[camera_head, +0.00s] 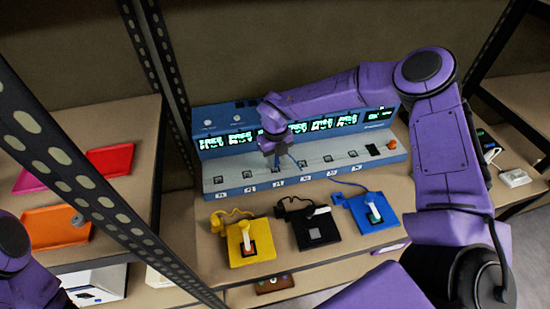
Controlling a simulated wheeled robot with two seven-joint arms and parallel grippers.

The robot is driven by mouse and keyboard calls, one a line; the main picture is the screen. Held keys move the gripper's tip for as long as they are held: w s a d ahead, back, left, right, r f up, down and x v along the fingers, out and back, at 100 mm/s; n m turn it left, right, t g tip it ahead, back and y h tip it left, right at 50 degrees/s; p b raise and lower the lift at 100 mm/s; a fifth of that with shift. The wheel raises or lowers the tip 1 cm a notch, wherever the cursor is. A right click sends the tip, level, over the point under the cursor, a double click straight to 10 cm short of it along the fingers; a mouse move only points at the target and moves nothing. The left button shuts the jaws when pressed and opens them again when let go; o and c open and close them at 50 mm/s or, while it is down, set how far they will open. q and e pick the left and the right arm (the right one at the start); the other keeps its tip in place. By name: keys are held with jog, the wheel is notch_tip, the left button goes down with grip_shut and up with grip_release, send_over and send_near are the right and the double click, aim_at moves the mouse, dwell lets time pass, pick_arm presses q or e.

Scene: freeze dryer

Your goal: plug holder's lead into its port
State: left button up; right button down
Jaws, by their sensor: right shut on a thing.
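A long blue and grey unit (313,173) with a row of square ports and a lit green display stands at the back of the bench. In front of it lie a yellow holder (239,255), a black holder (328,238) and a blue holder (386,218), each with a lead. The yellow lead (217,219) and the blue lead (340,196) lie on the bench. A dark lead (283,208) lies behind the black holder. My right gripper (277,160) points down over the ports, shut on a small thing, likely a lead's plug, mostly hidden. My left gripper is out of view.
A dark slotted rack post (90,180) crosses the left side. Behind it, a shelf carries a red tray (111,160) and an orange tray (55,227). A small white device (515,178) lies at the right. My right arm covers part of the display.

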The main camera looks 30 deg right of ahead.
jog(key=shift+f+b, duration=0.7)
jog(key=shift+f, duration=0.3)
jog(key=c, duration=1)
grip_release()
jog(key=shift+o, duration=0.2)
jog(key=shift+r, duration=0.1)
